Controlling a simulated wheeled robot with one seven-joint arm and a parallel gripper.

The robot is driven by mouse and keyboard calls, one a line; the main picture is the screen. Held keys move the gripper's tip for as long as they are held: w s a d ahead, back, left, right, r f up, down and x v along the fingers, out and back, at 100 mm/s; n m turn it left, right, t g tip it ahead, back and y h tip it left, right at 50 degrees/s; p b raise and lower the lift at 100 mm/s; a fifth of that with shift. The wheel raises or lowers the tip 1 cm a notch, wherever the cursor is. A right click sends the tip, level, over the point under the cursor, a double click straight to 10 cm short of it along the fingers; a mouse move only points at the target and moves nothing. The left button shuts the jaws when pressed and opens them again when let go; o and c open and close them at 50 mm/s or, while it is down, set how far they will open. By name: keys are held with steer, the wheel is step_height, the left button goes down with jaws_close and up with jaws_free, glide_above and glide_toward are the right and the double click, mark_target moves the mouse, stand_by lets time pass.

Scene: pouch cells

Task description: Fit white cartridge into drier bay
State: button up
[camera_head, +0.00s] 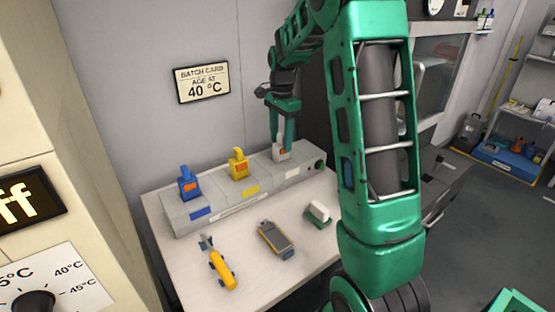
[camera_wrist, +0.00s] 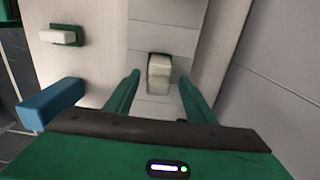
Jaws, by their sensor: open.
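The white cartridge (camera_head: 281,153) stands at the right-hand bay of the grey drier unit (camera_head: 225,207), under my gripper (camera_head: 283,143). In the wrist view the cartridge (camera_wrist: 159,68) shows as a pale block between the tips of my open gripper (camera_wrist: 158,77), with a gap on each side. Its lower part is hidden, so I cannot tell how deep it sits. A blue cartridge (camera_head: 188,184) stands upright in the left bay and a yellow cartridge (camera_head: 238,164) in the middle bay.
On the white table (camera_head: 185,273) in front of the drier lie a yellow tool (camera_head: 222,270), a yellow-and-grey handheld device (camera_head: 276,238) and a green-and-white block (camera_head: 318,212). A wall with a batch card (camera_head: 202,82) reading 40 °C stands close behind the drier.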

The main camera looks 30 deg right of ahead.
mark_target(281, 148)
step_height(281, 148, down, 4)
steer(key=shift+s+a+f, duration=0.1)
steer(key=shift+f, duration=0.1)
jaws_close()
steer(key=shift+r, duration=0.15)
